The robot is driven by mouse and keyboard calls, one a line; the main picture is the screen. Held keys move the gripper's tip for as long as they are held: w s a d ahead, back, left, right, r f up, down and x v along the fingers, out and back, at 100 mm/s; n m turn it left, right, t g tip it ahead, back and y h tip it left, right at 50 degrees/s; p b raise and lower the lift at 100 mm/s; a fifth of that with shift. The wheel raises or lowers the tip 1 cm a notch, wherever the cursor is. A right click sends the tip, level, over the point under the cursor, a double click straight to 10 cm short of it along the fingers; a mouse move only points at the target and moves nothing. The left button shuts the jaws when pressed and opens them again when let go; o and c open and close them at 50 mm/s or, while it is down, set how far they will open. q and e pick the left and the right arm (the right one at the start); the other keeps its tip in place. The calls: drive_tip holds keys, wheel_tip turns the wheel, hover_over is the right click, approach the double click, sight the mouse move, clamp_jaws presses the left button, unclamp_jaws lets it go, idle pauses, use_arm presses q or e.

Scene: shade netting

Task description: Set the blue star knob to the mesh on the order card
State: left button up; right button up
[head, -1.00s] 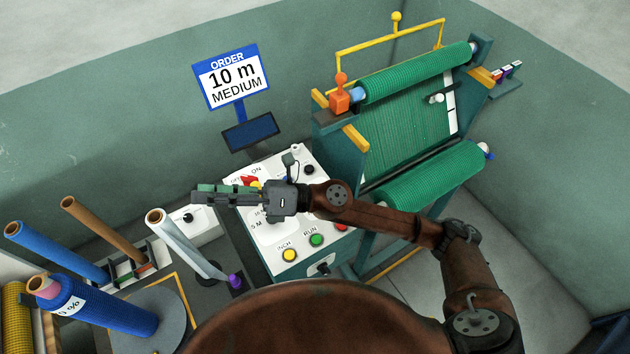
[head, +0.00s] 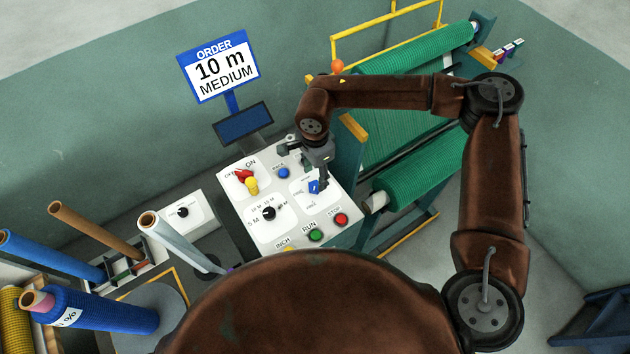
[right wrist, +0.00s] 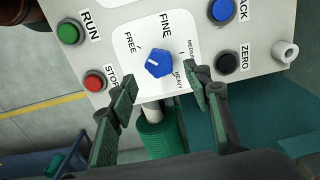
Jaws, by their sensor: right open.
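The order card (head: 219,68) reads "ORDER 10 m MEDIUM". The blue star knob (head: 315,187) is on the right side of the white control panel (head: 232,211). In the right wrist view the knob (right wrist: 158,63) has labels FREE, FINE, MEDIUM and HEAVY around it. Its short white mark points to the left in that view, on the FREE side and away from MEDIUM. My right gripper (head: 304,166) is open above the knob. In the right wrist view its two fingers (right wrist: 163,97) stand apart, nearer the camera than the knob, with nothing between them. My left gripper is not in view.
Near the knob are the green RUN button (head: 316,235), the red STOP button (head: 341,219), a blue button (head: 283,173) and the black ZERO button (right wrist: 227,61). A black length dial (head: 268,213) and a red switch (head: 244,176) are to the left. The netting machine stands behind.

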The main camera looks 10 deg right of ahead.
sight(315, 185)
drive_tip(key=shift+f+p, duration=0.35)
drive_tip(key=shift+f, duration=2.3)
drive_tip(key=shift+c, duration=0.5)
drive_tip(key=c, duration=1)
